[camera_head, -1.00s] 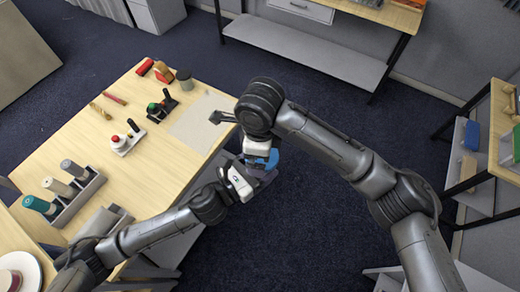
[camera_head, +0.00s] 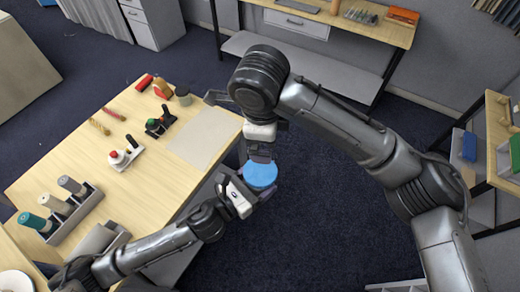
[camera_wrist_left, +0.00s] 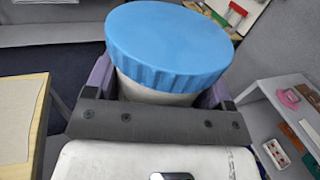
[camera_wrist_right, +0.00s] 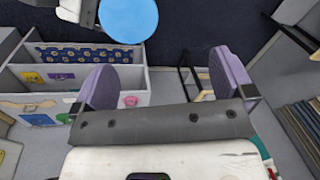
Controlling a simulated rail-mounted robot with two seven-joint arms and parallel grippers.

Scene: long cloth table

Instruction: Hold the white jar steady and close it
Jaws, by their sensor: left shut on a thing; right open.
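The white jar (camera_wrist_left: 155,90) shows in the left wrist view, upright between my left fingers, with a ribbed blue lid (camera_wrist_left: 170,45) on top. My left gripper (camera_head: 258,188) is shut on the jar, off the table's edge. The blue lid also shows in the head view (camera_head: 261,174), where the jar body is mostly hidden. My right gripper (camera_wrist_right: 168,85) is open and empty, with two purple fingers apart. In the right wrist view the lid (camera_wrist_right: 128,18) lies beyond the left finger, apart from it. I cannot tell how tightly the lid sits.
A wooden table (camera_head: 90,160) at left holds a bottle rack (camera_head: 75,212), small tools and a pale mat (camera_head: 205,137). A shelf (camera_head: 492,150) stands at right and a bench (camera_head: 340,15) at the back. The dark floor between is clear.

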